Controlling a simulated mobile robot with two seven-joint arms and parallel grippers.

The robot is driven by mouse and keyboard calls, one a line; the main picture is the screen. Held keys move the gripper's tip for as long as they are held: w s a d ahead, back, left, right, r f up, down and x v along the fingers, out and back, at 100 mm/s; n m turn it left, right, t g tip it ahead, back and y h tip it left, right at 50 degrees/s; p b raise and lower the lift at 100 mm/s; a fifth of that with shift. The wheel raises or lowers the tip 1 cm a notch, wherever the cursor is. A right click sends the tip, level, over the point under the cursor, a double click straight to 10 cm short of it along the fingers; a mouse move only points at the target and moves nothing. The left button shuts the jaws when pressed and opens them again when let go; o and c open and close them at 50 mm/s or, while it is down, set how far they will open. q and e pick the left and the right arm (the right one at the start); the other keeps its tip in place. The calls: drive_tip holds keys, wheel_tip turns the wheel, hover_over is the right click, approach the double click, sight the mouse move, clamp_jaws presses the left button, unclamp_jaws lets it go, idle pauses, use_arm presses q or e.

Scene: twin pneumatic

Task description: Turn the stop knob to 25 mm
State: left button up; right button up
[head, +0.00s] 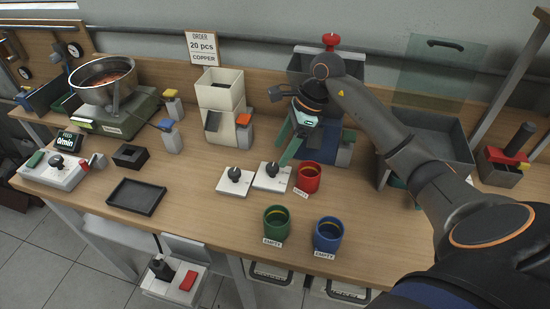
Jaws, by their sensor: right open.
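Two white plates, each with a black knob, lie side by side on the bench: the left knob (234,174) and the right knob (271,169). Their scale marks are too small to read, and I cannot tell which is the stop knob. My right gripper (287,143) is open, its green fingers pointing down just behind and above the right knob, apart from it. Nothing shows between its fingers. It partly hides a machine (344,150) with a red-topped hopper behind it. My left gripper is not in view.
A red cup (308,178) stands close right of the right plate. A green cup (276,223) and a blue cup (328,234) stand in front. A cream hopper (220,90) stands behind the plates. A black tray (136,197) lies at left. Bench between tray and green cup is clear.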

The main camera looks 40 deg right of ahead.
sight(273, 166)
drive_tip(key=shift+x, duration=2.7)
clamp_jaws()
